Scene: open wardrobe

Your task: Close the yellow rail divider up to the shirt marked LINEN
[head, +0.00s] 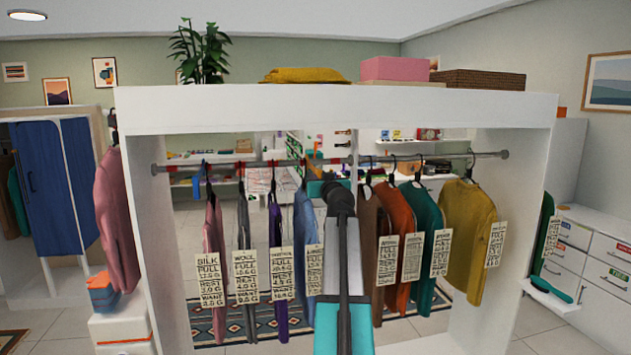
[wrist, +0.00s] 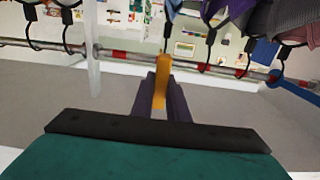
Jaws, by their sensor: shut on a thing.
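The yellow rail divider (wrist: 160,88) is upright between the fingers of my gripper (wrist: 160,98) in the wrist view. In the head view it shows as a small yellow piece (head: 313,163) at the rail, above my gripper (head: 328,185). The gripper is shut on it. The blue shirt (head: 303,235) hangs just left of the arm. Its tag (head: 314,262) starts with L; the rest is too small to read surely. The divider is close to the blue shirt's hanger; I cannot tell whether they touch.
The rail (head: 262,163) also holds pink, grey and purple shirts further left. Brown, orange, teal and yellow shirts hang right of my arm. A white centre post (head: 355,148) stands right of the divider; it also shows in the wrist view (wrist: 93,50).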

